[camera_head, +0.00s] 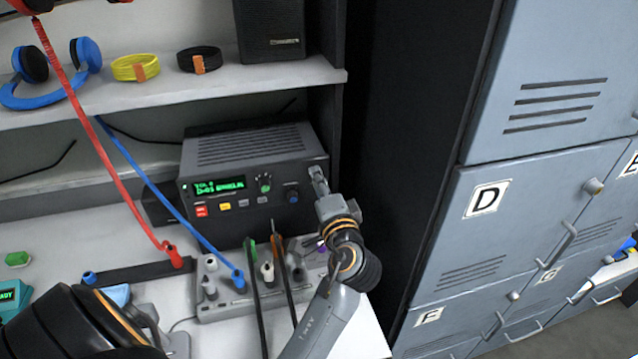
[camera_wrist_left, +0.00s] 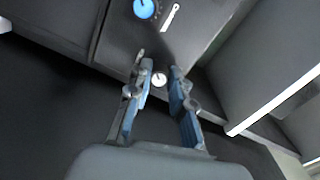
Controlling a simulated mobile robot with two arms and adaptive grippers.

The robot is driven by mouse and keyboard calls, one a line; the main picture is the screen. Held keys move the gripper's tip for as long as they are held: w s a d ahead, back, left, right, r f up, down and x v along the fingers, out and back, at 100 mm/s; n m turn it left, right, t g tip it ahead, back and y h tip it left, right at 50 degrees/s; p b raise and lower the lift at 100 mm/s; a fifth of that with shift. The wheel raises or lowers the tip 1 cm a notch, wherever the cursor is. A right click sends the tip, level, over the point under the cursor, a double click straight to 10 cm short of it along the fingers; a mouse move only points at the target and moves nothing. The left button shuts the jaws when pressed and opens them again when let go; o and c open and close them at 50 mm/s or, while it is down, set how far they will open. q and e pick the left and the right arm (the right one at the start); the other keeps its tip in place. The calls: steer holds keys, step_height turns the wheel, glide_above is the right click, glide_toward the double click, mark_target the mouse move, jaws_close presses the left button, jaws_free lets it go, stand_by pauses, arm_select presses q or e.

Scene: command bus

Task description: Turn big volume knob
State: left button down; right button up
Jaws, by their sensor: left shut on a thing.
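The dark radio unit (camera_head: 250,165) stands on the desk under the shelf, with a green display, buttons and knobs on its front. My left gripper (camera_head: 318,178) is at the right end of the radio front. In the left wrist view my left gripper (camera_wrist_left: 160,80) has its fingers either side of a knob with a pale round face (camera_wrist_left: 159,79) and is shut on it. The gripper hides this knob in the head view. My right gripper is not in view.
A grey switch panel (camera_head: 225,306) with levers and plugged cables lies in front of the radio. Red (camera_head: 88,115) and blue (camera_head: 150,185) cables hang across the left. Grey lockers (camera_head: 545,130) stand at right. The shelf (camera_head: 180,92) holds headphones and cable coils.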

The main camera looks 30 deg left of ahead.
arm_select(q)
steer(key=c, duration=1.2)
jaws_free()
